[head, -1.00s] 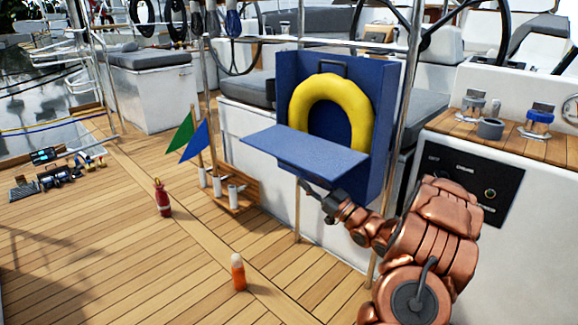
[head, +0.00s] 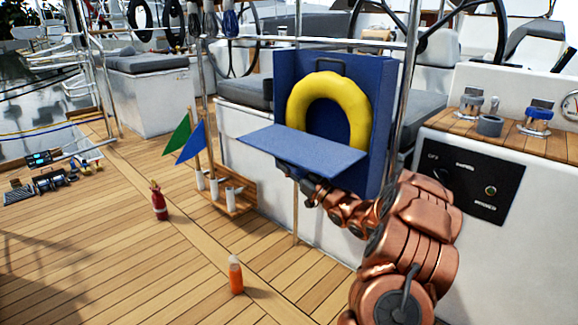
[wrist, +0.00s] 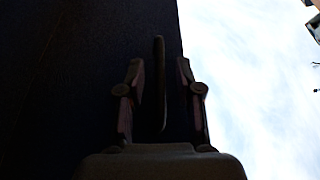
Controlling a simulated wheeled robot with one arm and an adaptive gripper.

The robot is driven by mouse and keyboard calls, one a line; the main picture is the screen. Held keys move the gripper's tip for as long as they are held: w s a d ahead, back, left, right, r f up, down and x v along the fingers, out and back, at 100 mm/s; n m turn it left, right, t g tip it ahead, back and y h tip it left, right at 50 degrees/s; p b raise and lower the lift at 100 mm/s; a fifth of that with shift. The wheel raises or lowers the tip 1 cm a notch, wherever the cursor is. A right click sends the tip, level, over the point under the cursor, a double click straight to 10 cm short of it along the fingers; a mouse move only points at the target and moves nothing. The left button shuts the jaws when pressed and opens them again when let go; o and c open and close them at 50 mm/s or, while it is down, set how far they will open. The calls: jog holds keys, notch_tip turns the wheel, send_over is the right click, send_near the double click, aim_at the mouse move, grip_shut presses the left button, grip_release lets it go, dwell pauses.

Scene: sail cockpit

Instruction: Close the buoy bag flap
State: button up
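The blue buoy bag (head: 378,130) hangs on the rail with a yellow horseshoe buoy (head: 300,97) inside. Its blue flap (head: 303,149) is folded down and sticks out roughly level from the bag's front. My gripper (head: 288,174) is under the flap, its tips partly hidden by it. In the wrist view my gripper (wrist: 160,64) has its two fingers apart. A thin dark bar or handle (wrist: 160,105) shows between them against the dark flap (wrist: 60,80); I cannot tell whether the fingers touch it.
A steel post (head: 409,75) stands right of the bag, close to my arm. A wooden rack (head: 232,194) with blue and green flags is left of it. A red bottle (head: 160,203) and an orange bottle (head: 236,275) stand on the deck, which is mostly clear.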

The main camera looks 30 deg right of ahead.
grip_shut()
dwell(0.7)
